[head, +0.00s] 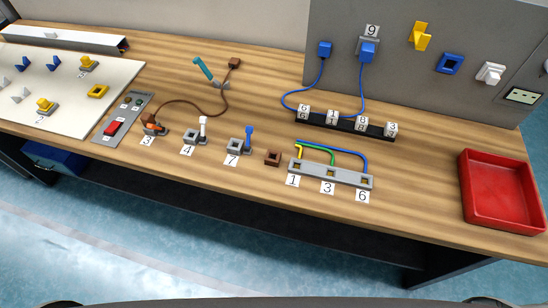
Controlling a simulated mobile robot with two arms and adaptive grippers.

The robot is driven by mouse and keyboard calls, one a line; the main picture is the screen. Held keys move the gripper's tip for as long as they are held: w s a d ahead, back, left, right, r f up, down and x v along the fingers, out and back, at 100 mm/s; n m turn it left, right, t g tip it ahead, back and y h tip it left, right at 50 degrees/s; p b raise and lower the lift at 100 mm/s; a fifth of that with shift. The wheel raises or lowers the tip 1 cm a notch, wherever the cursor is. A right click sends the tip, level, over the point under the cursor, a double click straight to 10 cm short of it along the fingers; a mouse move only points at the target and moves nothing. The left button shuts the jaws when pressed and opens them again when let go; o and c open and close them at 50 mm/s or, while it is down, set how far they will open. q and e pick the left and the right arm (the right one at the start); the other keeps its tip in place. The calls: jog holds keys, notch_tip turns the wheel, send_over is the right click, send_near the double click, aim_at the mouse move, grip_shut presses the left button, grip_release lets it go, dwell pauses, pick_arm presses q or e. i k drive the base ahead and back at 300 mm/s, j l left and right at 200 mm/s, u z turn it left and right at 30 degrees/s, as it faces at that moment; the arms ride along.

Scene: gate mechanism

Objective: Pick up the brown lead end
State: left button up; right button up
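The brown lead (183,102) runs in a curve over the wooden table. One end is a small brown block-shaped plug (234,63), lying free toward the back of the table. The other end reaches the base with an orange-brown part (151,124) above the label 3, at the left front; how it joins there is too small to tell. A small brown block with a dark opening (272,157) stands near the front edge, apart from the lead. Neither of my grippers shows in the head view.
A teal-handled lever (203,68) stands just left of the brown plug. A black numbered strip (345,125) with blue leads, a grey socket bar (331,173) and a red tray (502,190) are to the right. Wood right of the plug is clear.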

aim_at(146, 118)
jog(key=i+j+z, duration=0.25)
jog(key=j, duration=0.6)
jog(key=j+z, duration=0.25)
jog(key=j, duration=0.55)
jog(key=k, duration=0.05)
